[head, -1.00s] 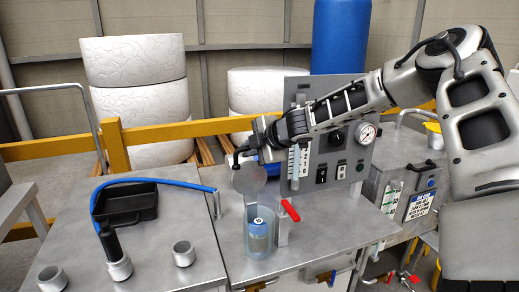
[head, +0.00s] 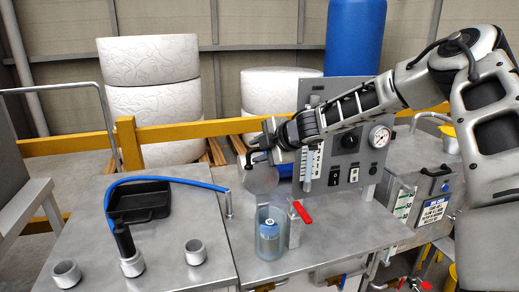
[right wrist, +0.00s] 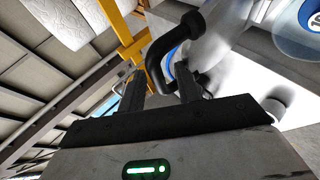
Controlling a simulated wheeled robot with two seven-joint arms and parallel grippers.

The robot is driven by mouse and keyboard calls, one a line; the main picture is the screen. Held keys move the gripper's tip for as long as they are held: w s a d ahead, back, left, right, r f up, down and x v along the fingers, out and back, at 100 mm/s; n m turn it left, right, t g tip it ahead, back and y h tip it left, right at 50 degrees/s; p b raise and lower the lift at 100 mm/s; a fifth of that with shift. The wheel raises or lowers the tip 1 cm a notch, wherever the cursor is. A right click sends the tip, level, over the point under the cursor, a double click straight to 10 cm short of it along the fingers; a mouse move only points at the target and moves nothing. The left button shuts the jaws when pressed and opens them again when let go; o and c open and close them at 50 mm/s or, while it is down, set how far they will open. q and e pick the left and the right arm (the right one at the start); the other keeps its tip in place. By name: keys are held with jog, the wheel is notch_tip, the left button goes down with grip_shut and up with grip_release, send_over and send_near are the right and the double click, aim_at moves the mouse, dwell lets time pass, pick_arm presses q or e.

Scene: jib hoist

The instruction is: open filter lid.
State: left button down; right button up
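The filter housing (head: 270,245) is a clear cylinder on the bench with a blue cartridge (head: 269,228) inside; its top is uncovered. The round, greyish see-through lid (head: 262,180) stands tilted up above and behind the housing. My right gripper (head: 256,155) is at the lid's upper edge, by its black handle. In the right wrist view the bent black handle (right wrist: 181,38) reaches down to the fingers of my right gripper (right wrist: 160,92), which stand apart. Whether they touch it is hard to see. My left gripper is not in view.
A red lever (head: 302,212) stands right beside the housing. Behind is a grey panel (head: 345,125) with a gauge (head: 380,136). On the left, a blue hose (head: 165,180) arches past a black tray (head: 140,206).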

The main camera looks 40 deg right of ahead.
jog(key=shift+s+d, duration=0.15)
jog(key=p+v, duration=0.2)
jog(key=v, duration=1.3)
jog(key=shift+s+r+p, duration=0.2)
jog(key=shift+r+p, duration=0.1)
jog(key=shift+p, duration=0.05)
